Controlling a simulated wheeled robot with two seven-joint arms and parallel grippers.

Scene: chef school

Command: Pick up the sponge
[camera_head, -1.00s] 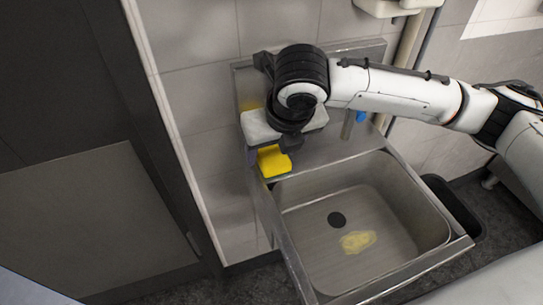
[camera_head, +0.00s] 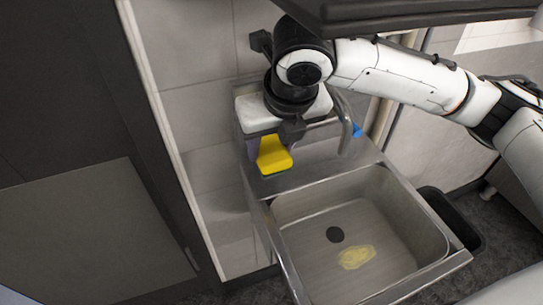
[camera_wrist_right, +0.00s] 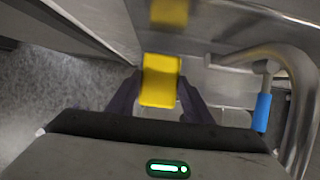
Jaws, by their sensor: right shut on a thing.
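The sponge (camera_head: 273,158) is a yellow block with a thin green edge, at the back left corner of the sink in the head view. My right gripper (camera_head: 272,142) is shut on it, coming down from above. In the right wrist view the sponge (camera_wrist_right: 161,82) sits between the two dark fingers of the right gripper (camera_wrist_right: 160,100). I cannot tell for sure how far it is above the metal ledge. My left gripper is not in view.
The steel sink (camera_head: 310,262) has an empty basin with a yellowish stain (camera_head: 356,257) by the drain. The curved faucet (camera_head: 346,125) with a blue part stands right of the gripper. A tiled wall is behind. A dark unidentified object (camera_head: 420,12) crosses the top edge.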

